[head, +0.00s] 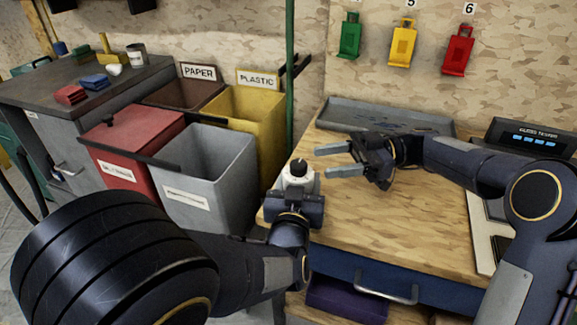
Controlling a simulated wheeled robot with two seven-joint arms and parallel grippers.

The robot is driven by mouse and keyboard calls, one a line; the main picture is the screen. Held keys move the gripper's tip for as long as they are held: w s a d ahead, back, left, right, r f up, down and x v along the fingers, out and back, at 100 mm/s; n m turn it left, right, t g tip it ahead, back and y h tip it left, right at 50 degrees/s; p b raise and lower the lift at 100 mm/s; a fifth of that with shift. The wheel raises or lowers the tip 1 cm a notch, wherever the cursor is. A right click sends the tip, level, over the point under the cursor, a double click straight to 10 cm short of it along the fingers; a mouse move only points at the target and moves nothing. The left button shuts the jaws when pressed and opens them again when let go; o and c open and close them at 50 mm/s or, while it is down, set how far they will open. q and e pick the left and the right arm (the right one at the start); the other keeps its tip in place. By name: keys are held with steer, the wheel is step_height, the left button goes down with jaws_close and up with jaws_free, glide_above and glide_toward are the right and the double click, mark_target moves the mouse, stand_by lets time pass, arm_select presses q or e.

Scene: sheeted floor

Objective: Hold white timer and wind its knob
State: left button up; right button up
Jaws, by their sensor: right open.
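The white timer (298,181) is upright near the left edge of the wooden worktop, with its dark knob (299,166) on top. My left gripper (296,197) is shut on the timer's lower part, hiding much of it from this side. My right gripper (322,161) is open and empty. Its two grey fingers point left toward the timer, a short gap to the right of the knob.
The wooden worktop (400,215) is mostly clear, with a grey tray (385,117) at its back and a dark tester device (530,137) at right. A green post (289,90) and open bins (215,165) stand to the left.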

mark_target(290, 166)
steer(key=x, duration=0.9)
steer(key=c, duration=1)
steer(key=shift+m+t, duration=0.3)
steer(key=shift+t, duration=0.2)
steer(key=shift+w+m+t, duration=0.2)
steer(key=shift+m+t, duration=0.75)
steer(key=shift+t, duration=0.5)
steer(key=shift+w+m+t, duration=0.15)
steer(key=shift+m+t, duration=0.75)
steer(key=shift+t, duration=0.5)
steer(key=shift+w+m+t, duration=0.2)
steer(key=shift+m+t, duration=0.75)
steer(key=shift+t, duration=0.5)
